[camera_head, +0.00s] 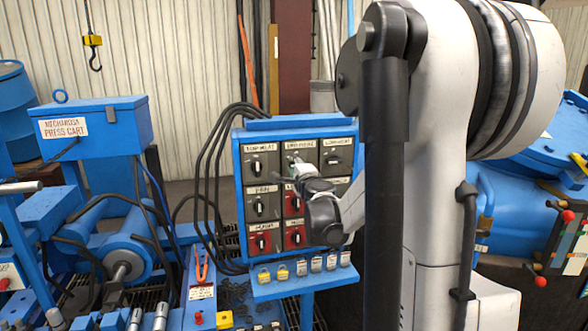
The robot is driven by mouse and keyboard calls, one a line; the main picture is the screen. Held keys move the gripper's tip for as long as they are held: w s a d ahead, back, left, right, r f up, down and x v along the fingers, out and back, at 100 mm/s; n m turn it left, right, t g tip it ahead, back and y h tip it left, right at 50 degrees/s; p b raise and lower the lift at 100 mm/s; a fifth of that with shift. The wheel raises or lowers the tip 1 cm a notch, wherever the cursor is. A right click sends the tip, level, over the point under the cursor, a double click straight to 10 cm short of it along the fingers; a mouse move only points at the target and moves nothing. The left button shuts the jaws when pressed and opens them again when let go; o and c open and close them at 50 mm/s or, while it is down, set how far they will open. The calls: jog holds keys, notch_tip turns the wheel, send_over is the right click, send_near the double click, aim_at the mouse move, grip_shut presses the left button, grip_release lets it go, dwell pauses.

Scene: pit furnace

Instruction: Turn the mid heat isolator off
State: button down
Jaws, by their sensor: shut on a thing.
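A blue control panel (238,187) stands in the middle of the camera_head view, with rows of labelled rotary isolators. The mid heat isolator (299,145) is the middle one of the top row, as far as its small label can be read. My gripper (294,168) is at the front of this isolator and shut on its knob. The gripper and wrist hide most of the knob, so its angle cannot be told. My arm comes in from the right and covers part of the panel's right side.
The top-left isolator (257,166) and the low heat isolator (333,159) flank it closely. Red-plated switches (262,242) sit in the bottom row. A blue ledge (283,289) with small tags juts out below. Black cables (203,185) loop at the panel's left. A blue press cart (97,137) stands further left.

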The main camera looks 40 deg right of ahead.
jog(key=shift+f+n, duration=0.1)
jog(key=shift+n, duration=0.5)
jog(key=c, duration=1.7)
grip_release()
jog(key=v, duration=1.2)
